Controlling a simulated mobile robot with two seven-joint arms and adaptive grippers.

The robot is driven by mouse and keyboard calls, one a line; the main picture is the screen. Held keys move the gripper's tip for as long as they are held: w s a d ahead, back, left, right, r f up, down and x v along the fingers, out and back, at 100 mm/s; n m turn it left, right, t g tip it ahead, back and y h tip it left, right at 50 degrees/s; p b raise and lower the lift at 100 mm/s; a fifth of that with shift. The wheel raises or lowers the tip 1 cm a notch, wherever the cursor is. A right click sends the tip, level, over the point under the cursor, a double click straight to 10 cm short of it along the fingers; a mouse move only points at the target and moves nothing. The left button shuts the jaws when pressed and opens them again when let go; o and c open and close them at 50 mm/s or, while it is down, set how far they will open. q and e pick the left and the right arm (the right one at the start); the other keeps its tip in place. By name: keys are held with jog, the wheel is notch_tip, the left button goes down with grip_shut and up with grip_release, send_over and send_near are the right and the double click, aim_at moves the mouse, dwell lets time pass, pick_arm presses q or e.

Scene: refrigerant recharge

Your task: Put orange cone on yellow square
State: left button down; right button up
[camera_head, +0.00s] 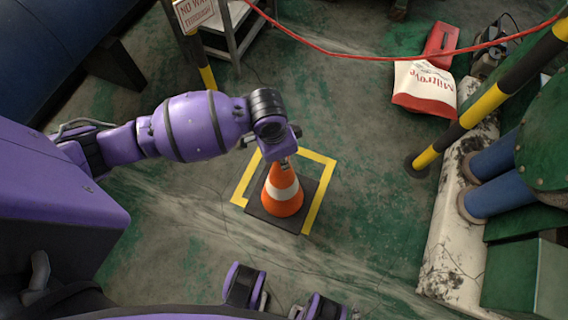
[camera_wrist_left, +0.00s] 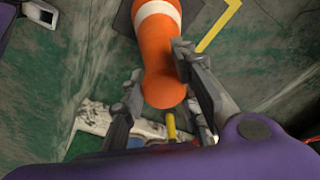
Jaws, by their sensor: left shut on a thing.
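The orange cone (camera_head: 283,195) has a white band and a dark square base. It looks upright in the head view. The yellow square (camera_head: 319,197) is an outline on the floor around and beneath the cone. The cone's base overlaps its near side, which is hidden. I cannot tell whether the base touches the floor. My left gripper (camera_head: 287,158) is at the cone's top from above. In the left wrist view, the cone (camera_wrist_left: 158,40) has its narrow end between the fingers of my left gripper (camera_wrist_left: 158,66), which is shut on it. My right gripper does not show.
A yellow-black post (camera_head: 470,115), blue pipes (camera_head: 494,180) and a pale plinth (camera_head: 450,240) stand at the right. A red and white bag (camera_head: 425,88) lies at the back right. A red cord (camera_head: 340,54) crosses the back. The floor around the square is clear.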

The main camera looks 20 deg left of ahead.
pick_arm(q)
jog(key=w+a+f+b, duration=0.3)
jog(key=w+f+b, duration=0.3)
jog(key=w+f, duration=0.5)
jog(key=shift+w+f, duration=0.2)
jog(key=shift+f, duration=0.25)
jog(key=c, duration=1.4)
grip_release()
jog(key=shift+s+f, duration=0.1)
jog(key=shift+o, duration=0.2)
